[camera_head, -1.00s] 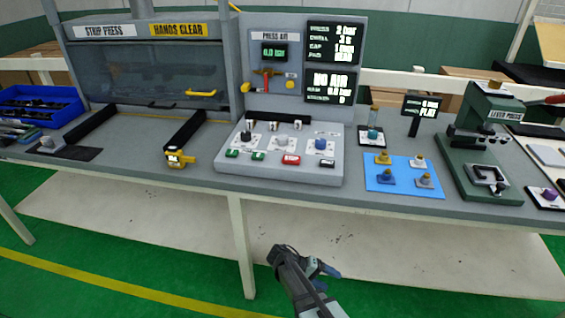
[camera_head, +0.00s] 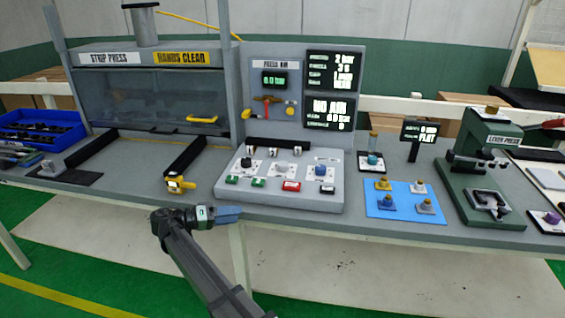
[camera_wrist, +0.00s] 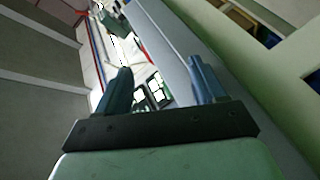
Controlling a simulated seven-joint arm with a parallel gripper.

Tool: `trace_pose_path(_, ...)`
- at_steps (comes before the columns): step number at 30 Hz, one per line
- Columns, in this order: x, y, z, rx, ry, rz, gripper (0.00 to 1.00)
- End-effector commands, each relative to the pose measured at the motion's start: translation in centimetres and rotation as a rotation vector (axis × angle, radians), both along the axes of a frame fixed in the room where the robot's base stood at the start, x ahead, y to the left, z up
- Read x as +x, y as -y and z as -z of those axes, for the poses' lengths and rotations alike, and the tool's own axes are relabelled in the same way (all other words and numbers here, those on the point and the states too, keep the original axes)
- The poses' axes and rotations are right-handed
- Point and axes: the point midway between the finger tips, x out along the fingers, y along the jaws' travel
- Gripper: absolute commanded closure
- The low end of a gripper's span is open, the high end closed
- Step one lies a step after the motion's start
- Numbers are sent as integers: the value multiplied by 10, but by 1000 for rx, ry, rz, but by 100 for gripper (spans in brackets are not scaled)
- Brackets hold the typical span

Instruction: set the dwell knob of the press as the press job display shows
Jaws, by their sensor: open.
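The press job display (camera_head: 335,70) is a black screen with white lines at the upper right of the grey press panel. Its top line seems to read 2 bar and its second 3 s; the lower lines are blurred. The sloping console (camera_head: 280,190) below carries a black knob (camera_head: 246,163), a grey knob (camera_head: 281,167) and a blue knob (camera_head: 320,170) on white dials. Their labels and pointers are too small to read, so I cannot tell which is dwell. My gripper (camera_head: 228,214) is empty in front of the bench edge, below the console. In the wrist view its fingers (camera_wrist: 162,88) stand apart.
A blue mat (camera_head: 398,202) with several knobbed pieces and a green lever press (camera_head: 485,175) stand right. A lower black display reads NO AIR (camera_head: 330,111).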

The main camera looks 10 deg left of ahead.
Motion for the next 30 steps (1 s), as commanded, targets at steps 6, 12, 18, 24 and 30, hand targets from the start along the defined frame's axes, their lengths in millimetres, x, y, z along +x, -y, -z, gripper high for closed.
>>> trace_pose_path(6, 17, -40, -46, 119, -124, -119, 31)
trace_pose_path(12, 40, -62, -82, 253, -234, -230, 31)
trace_pose_path(18, 56, -81, -115, 369, -303, -328, 31)
trace_pose_path(24, 96, -58, -125, 571, -322, -238, 31)
trace_pose_path(30, 140, -17, -132, 800, -310, -53, 31)
